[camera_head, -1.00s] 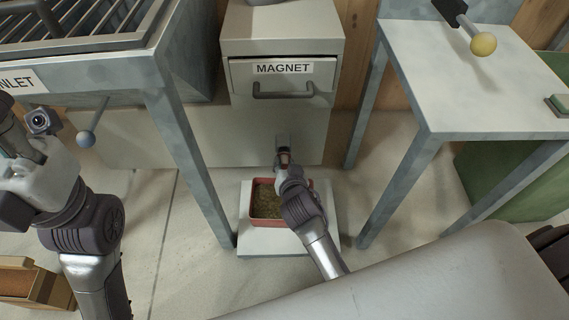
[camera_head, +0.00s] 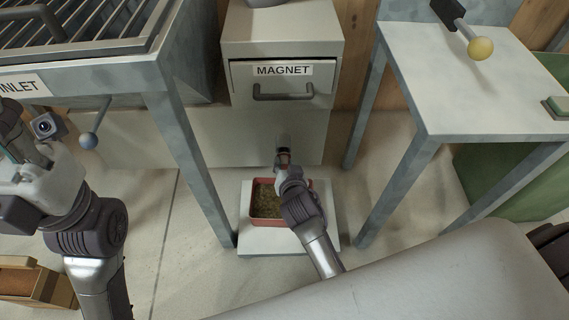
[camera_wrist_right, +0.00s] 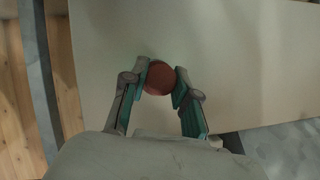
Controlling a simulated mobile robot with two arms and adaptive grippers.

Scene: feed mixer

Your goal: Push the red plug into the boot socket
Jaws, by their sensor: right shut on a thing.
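The red plug (camera_wrist_right: 159,78) is a round, dull red piece between the two fingertips in the right wrist view. My right gripper (camera_wrist_right: 159,82) is shut on it. In the head view my right gripper (camera_head: 284,160) is at the cabinet's lower front panel, below the magnet drawer. The boot socket (camera_head: 284,140) shows as a small grey fitting on that panel, just beyond the fingertips. The gripper partly covers it, so I cannot tell whether the plug touches it or is inside. My left gripper (camera_head: 18,150) is at the left edge, partly hidden by its own wrist.
A red tray of grain (camera_head: 266,201) sits on a white plate (camera_head: 270,243) under my right arm. The magnet drawer (camera_head: 283,90) is above. Table legs stand on both sides (camera_head: 190,155), (camera_head: 400,190). A wooden box (camera_head: 30,285) lies at lower left.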

